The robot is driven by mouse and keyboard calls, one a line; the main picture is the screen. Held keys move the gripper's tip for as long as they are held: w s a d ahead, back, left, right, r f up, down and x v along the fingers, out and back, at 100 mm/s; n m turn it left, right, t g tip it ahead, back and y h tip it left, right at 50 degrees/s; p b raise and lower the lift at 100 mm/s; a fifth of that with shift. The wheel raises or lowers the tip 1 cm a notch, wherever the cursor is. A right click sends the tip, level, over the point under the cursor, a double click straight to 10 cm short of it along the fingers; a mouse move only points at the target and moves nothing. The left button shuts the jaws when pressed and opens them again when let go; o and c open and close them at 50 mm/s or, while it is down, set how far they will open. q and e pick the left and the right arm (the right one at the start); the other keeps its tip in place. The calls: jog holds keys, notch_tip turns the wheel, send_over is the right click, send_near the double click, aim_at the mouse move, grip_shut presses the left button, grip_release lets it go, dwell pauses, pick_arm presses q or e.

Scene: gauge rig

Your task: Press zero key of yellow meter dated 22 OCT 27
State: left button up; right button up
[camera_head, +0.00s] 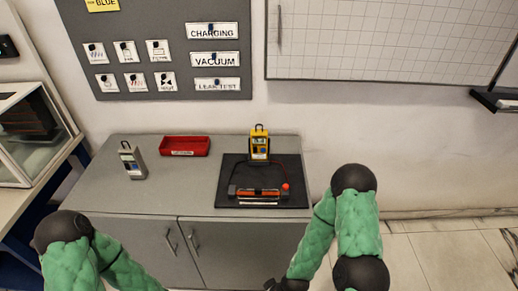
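A yellow meter (259,146) with a dark handle on top stands upright at the back of a black mat (233,172) on the grey cabinet. Its front has a small display and keys, too small to tell apart. No date can be read on it. A grey meter (132,161) stands on the cabinet's left part. My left arm shows at the lower left and its gripper is out of the picture. My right arm shows at the lower right; a dark part of it is cut off by the bottom edge, and no fingers can be made out.
A dark device with an orange-red strip (258,193) and a red knob lies on the mat in front of the yellow meter, with a red cable. A red bin (185,146) sits at the back. The cabinet top (180,185) is clear in front of the bin.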

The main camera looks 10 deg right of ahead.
grip_shut()
dwell(1.4)
